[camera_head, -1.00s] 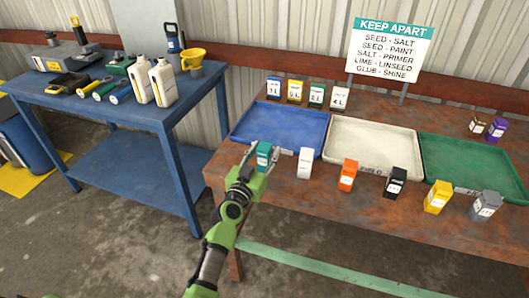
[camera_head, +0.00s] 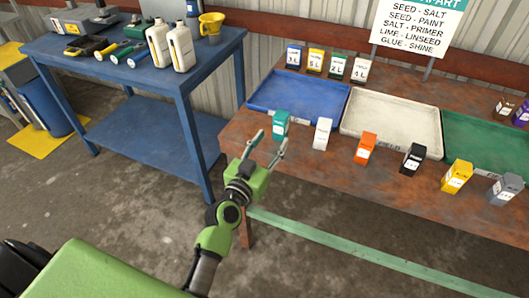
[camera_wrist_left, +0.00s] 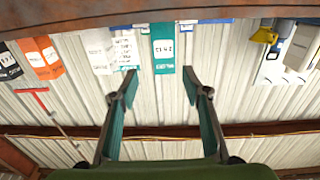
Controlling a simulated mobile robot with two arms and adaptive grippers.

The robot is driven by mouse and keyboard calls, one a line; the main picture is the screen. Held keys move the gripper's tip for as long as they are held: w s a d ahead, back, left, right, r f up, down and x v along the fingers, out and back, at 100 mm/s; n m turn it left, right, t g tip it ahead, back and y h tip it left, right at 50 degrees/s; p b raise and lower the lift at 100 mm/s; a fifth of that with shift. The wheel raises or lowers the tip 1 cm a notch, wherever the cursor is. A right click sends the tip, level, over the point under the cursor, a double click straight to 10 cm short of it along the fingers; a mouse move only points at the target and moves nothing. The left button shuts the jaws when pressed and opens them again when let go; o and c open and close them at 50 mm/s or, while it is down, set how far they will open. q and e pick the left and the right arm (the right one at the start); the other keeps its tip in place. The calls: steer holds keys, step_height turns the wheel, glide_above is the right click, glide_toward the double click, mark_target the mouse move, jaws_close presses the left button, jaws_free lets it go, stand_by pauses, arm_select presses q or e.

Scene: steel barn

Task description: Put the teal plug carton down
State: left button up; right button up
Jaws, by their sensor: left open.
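The teal plug carton (camera_head: 280,124) stands upright on the brown workbench (camera_head: 330,182), near its front left corner and in front of the blue tray (camera_head: 300,97). My left gripper (camera_head: 270,147) is open and empty, with its fingers spread, in front of the carton and apart from it. In the left wrist view, which looks upside down, the teal carton (camera_wrist_left: 163,50) shows beyond and between the open fingers (camera_wrist_left: 163,85). My right gripper is not in view.
A white carton (camera_head: 322,133) stands just right of the teal one, then orange (camera_head: 365,148), black (camera_head: 413,158), yellow (camera_head: 457,176) and grey (camera_head: 505,189) ones. White (camera_head: 392,126) and green (camera_head: 480,145) trays lie behind. A blue table (camera_head: 130,72) holds bottles and tools.

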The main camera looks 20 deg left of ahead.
arm_select(q)
steer(key=s, duration=0.4)
steer(key=shift+a, duration=0.1)
step_height(320, 180, down, 18)
steer(key=s+d+g, duration=0.3)
steer(key=g, duration=0.1)
steer(key=s+f+g, duration=0.3)
steer(key=s+f, duration=0.3)
steer(key=f, duration=0.5)
steer(key=s+f+g, duration=0.3)
steer(key=s+f, duration=0.4)
steer(key=f, duration=0.4)
steer(key=s+a+f+m+g, duration=0.1)
steer(key=s+f+g, duration=0.2)
steer(key=s+f, duration=0.7)
steer(key=s, duration=0.3)
steer(key=shift+f, duration=0.35)
steer(key=shift+o, duration=0.6)
steer(key=s+a+f+g, duration=0.2)
steer(key=s+f, duration=0.1)
steer(key=s, duration=0.6)
steer(key=s+a+f+g+y, duration=0.1)
steer(key=s+a+f+g, duration=0.1)
steer(key=s, duration=0.7)
steer(key=shift+s+a+f+m, duration=0.3)
steer(key=shift+s+a+f, duration=0.05)
steer(key=shift+a+f, duration=0.55)
